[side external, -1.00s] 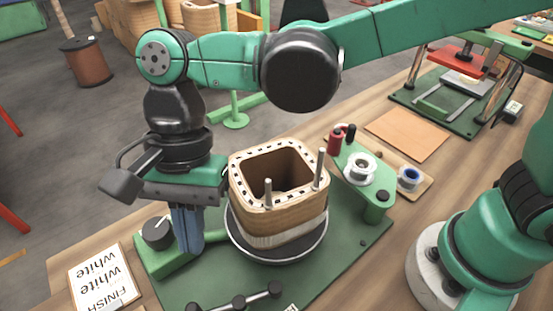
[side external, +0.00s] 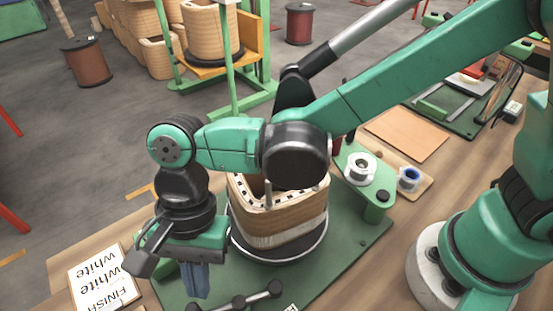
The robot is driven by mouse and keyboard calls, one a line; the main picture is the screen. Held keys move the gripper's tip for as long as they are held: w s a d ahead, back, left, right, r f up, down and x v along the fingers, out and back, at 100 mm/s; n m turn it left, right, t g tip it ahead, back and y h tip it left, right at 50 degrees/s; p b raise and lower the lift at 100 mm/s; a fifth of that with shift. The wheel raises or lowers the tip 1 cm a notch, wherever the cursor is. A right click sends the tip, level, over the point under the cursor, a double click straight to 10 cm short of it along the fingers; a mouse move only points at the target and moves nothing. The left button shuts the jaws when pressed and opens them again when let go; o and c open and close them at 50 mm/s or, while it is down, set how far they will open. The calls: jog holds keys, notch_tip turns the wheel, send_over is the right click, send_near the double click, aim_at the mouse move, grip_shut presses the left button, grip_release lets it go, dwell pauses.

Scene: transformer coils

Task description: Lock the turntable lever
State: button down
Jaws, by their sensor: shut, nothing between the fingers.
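The turntable (side external: 268,257) is a dark round disc on a green base plate (side external: 335,250). The square wooden coil (side external: 285,225) stands upright on it, its top partly hidden by my arm. A black bar with rounded knobs (side external: 240,300) lies at the front edge of the plate; I cannot tell whether it is the lever. My gripper (side external: 197,292) points down at the left front of the coil, its blue-grey fingers shut and empty. It is beside the turntable, left of the bar. It hides most of a green block (side external: 168,270) and the black knob there.
A paper sign (side external: 103,277) reading "FINISH white" lies left of my gripper. A press stands farther back.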

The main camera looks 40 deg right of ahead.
jog(key=shift+s+a+n, duration=0.2)
jog(key=shift+a+n, duration=0.05)
jog(key=shift+n, duration=0.55)
jog(key=shift+s+a+n+g+h, duration=0.3)
jog(key=shift+n+h, duration=0.1)
jog(key=shift+n, duration=0.3)
jog(key=shift+s+a, duration=0.2)
jog(key=shift+s, duration=0.4)
jog(key=shift+s+a, duration=0.2)
jog(key=shift+s, duration=0.35)
jog(key=shift+s+a, duration=0.1)
jog(key=shift+s, duration=0.15)
jog(key=w+a+v, duration=0.1)
jog(key=a+v, duration=0.1)
jog(key=v, duration=0.8)
jog(key=shift+d, duration=0.1)
